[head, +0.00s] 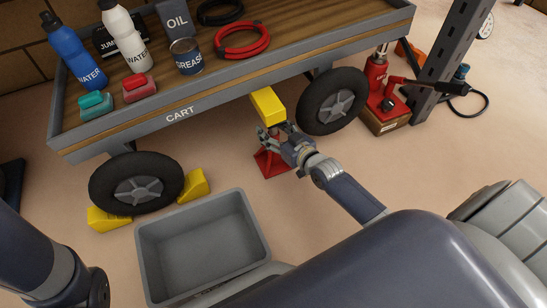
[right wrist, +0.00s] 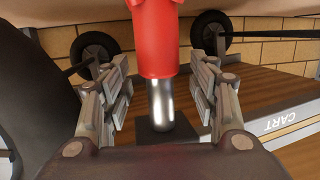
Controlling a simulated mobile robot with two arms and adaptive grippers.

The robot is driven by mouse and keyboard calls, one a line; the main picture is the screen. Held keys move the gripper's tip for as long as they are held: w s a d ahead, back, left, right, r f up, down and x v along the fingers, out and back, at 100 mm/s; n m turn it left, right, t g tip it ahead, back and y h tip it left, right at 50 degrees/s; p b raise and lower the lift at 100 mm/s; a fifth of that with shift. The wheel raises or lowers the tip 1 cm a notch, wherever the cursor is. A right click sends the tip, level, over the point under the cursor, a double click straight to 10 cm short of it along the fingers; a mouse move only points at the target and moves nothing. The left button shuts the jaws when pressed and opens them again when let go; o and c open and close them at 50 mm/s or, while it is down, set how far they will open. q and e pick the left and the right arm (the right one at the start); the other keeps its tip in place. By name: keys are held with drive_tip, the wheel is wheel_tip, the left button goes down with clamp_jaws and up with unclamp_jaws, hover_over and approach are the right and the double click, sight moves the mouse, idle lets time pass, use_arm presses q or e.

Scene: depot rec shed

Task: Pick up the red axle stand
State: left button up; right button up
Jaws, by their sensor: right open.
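The red axle stand (head: 271,164) stands on the floor beside the cart's near edge, between its two near wheels. My right gripper (head: 272,133) is at its upper part and partly hides it in the head view. In the right wrist view the stand's red sleeve (right wrist: 155,38) and silver post (right wrist: 160,104) show between the two open fingers (right wrist: 161,92), with a gap on each side. My left arm shows at the lower left of the head view, but its gripper is out of the picture.
A yellow block (head: 267,105) sits just behind the gripper. The cart (head: 180,116) carries bottles, cans and coiled cables. Yellow chocks (head: 194,186) flank its left wheel (head: 137,183). A grey bin (head: 231,207) stands in front. A red jack (head: 377,84) stands right of the other wheel (head: 332,101).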

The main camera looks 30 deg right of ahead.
clamp_jaws()
drive_tip(key=shift+r, duration=0.2)
drive_tip(key=shift+r, duration=0.1)
